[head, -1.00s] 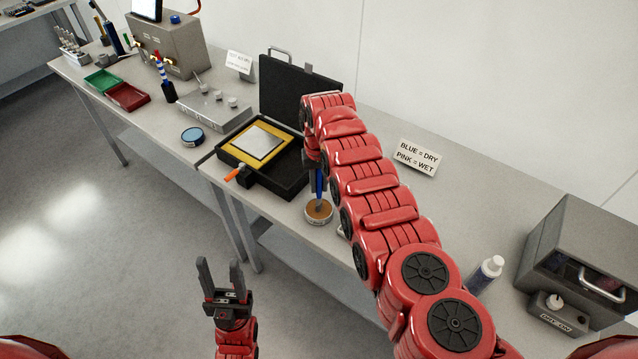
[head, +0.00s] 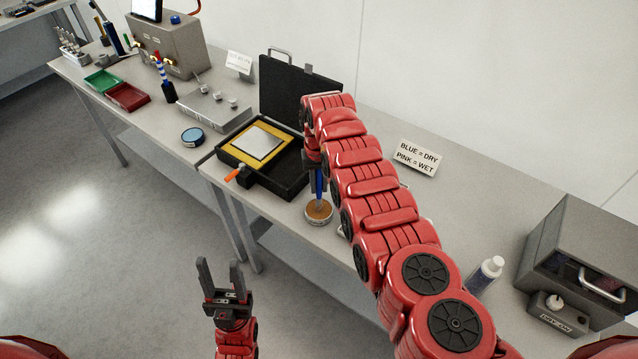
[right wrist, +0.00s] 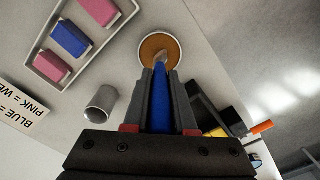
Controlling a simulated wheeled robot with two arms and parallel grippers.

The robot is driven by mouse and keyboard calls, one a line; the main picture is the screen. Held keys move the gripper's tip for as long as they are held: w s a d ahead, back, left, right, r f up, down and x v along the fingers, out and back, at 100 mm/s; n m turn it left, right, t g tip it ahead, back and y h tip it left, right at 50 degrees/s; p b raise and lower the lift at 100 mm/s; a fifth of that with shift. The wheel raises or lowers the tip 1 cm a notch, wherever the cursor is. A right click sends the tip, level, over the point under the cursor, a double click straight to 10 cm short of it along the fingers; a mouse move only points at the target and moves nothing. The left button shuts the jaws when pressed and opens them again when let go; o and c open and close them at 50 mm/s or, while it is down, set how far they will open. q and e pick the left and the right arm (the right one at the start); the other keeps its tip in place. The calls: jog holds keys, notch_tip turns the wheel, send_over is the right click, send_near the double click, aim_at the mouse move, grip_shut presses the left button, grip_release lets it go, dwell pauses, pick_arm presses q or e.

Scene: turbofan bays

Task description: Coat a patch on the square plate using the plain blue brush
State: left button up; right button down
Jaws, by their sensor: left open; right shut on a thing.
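My right gripper (right wrist: 163,105) is shut on the plain blue brush (right wrist: 162,95), which also shows in the head view (head: 319,184). The brush points down with its tip at a round tin of amber-brown liquid (head: 319,211), seen from above in the right wrist view (right wrist: 155,44). I cannot tell how deep the tip is. The square plate (head: 257,143) is silvery and lies on a yellow bed in an open black case (head: 290,181), left of the tin. My left gripper (head: 221,275) is open and empty, off the table's front edge.
A sign (head: 416,157) reads blue is dry, pink is wet. The right wrist view shows a tray (right wrist: 52,72) with pink and blue blocks and a grey cylinder (right wrist: 100,103). A blue-and-white striped brush (head: 166,84) and red tray (head: 128,97) are far left.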

aim_at(319, 172)
notch_tip(319, 172, up, 3)
jog(key=shift+w+f+p, duration=0.1)
jog(key=shift+f+p, duration=0.1)
jog(key=shift+p, duration=0.7)
notch_tip(319, 172, up, 2)
jog(key=shift+r+p, duration=0.1)
jog(key=shift+p, duration=0.35)
jog(key=shift+r, duration=1.05)
jog(key=shift+w+d+f, duration=0.1)
jog(key=shift+d, duration=0.15)
jog(key=s+d+f+m+b, duration=0.1)
jog(key=d+b, duration=1.1)
jog(key=d, duration=0.4)
jog(key=shift+s+d+m, duration=0.2)
jog(key=shift+s+m, duration=0.05)
jog(key=shift+m, duration=0.15)
